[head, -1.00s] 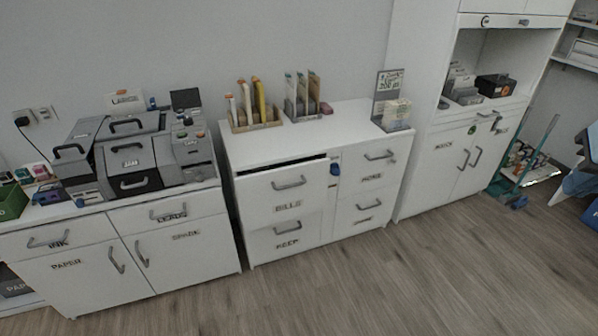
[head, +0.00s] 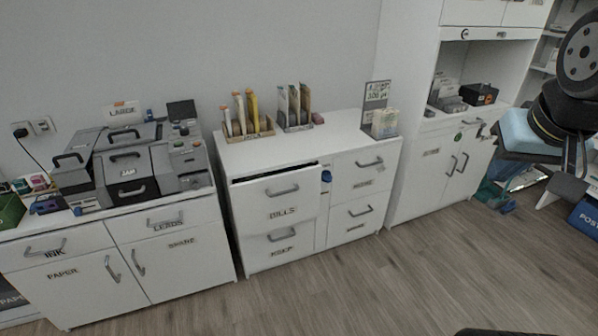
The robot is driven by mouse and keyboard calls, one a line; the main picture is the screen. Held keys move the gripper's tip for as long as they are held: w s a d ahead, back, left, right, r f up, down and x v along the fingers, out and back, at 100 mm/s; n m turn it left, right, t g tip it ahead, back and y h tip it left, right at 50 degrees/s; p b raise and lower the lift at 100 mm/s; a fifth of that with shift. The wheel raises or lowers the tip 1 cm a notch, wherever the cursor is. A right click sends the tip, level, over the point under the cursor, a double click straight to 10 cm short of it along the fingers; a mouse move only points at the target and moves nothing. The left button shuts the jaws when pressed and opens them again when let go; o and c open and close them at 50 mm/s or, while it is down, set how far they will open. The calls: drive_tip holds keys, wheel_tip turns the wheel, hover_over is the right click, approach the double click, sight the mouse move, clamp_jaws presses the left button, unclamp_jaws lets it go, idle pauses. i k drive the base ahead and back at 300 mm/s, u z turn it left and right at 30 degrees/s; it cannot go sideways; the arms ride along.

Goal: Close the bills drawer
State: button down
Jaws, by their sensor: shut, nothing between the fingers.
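The bills drawer (head: 278,197) is the upper left drawer of the white middle cabinet (head: 344,128). Its front is labelled BILLS and has a grey bar handle (head: 282,190). The drawer stands partly open: its front sticks out past the cabinet face, and a dark gap shows along its top edge. A small blue item (head: 326,176) shows just right of the drawer front. Dark round parts at the upper right edge look like my arm, well to the right of the drawer. I cannot make out my gripper's fingers.
The lower left drawer (head: 282,247) and the two right drawers (head: 362,172) look shut. Wooden file holders (head: 247,132) and a sign stand on the cabinet. A cabinet with grey machines (head: 125,165) stands left. The wooden floor (head: 370,285) in front is clear.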

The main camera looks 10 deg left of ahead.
sight(262, 206)
drive_tip(key=u, duration=0.1)
drive_tip(key=i, duration=1)
drive_tip(key=z, duration=0.1)
